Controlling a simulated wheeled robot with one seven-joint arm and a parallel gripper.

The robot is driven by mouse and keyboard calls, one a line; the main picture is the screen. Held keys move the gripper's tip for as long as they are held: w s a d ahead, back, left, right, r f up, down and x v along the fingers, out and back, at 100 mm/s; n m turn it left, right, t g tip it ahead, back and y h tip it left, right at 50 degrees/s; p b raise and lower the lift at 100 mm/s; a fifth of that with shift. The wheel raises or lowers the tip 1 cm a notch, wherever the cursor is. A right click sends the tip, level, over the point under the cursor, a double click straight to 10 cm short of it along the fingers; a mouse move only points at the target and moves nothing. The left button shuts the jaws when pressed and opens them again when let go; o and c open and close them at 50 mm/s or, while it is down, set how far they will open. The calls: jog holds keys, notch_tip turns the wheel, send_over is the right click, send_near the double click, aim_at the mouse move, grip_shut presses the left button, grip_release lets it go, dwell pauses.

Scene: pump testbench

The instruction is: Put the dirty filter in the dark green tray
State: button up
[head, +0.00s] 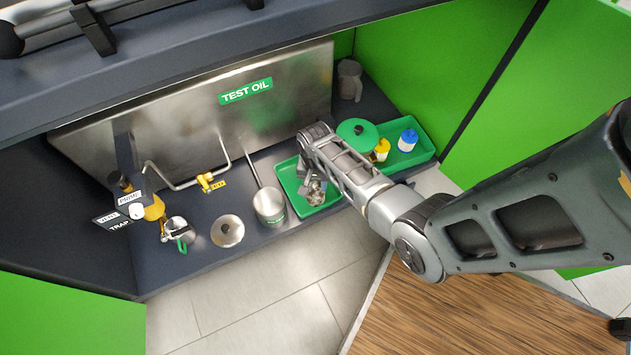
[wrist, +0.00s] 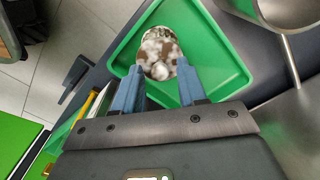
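The dirty filter (wrist: 159,53), a pale roundish piece with brown blotches, sits between the fingertips of my gripper (wrist: 160,66) in the wrist view. Both blue-grey fingers lie against its sides, so my gripper looks shut on it. Behind it is the green floor of a tray (wrist: 220,60). In the head view, my gripper (head: 310,180) points down over the left green tray (head: 289,174), and the filter (head: 316,194) shows low beside the fingers. I cannot tell whether the filter touches the tray floor. The tray looks plain green.
The test oil tank (head: 200,105) is behind.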

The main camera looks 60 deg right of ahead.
jog(key=shift+o, duration=0.2)
notch_tip(320, 180, up, 12)
jog(key=p, duration=0.5)
jog(key=shift+r, duration=0.15)
jog(key=s+a+r+n+t+h, duration=0.1)
jog(key=s+a+r+n+t, duration=0.3)
jog(key=s, duration=0.3)
jog(key=s+a+r+n+t+h, duration=0.1)
jog(key=s+a+n+t, duration=0.2)
jog(key=s+a, duration=0.3)
jog(key=s+a+r+n+t, duration=0.2)
jog(key=s+a+r, duration=0.1)
jog(key=r, duration=0.6)
jog(key=s+a+r+n+t+y, duration=0.1)
jog(key=s+a+r+n+t, duration=0.1)
jog(key=r, duration=0.8)
jog(key=s+a+r+n+t+y, duration=0.1)
jog(key=s+a+r+t, duration=0.3)
jog(key=r, duration=0.6)
jog(key=shift+s+r+n, duration=0.15)
jog(key=shift+s+n, duration=0.35)
jog(key=shift+n, duration=0.4)
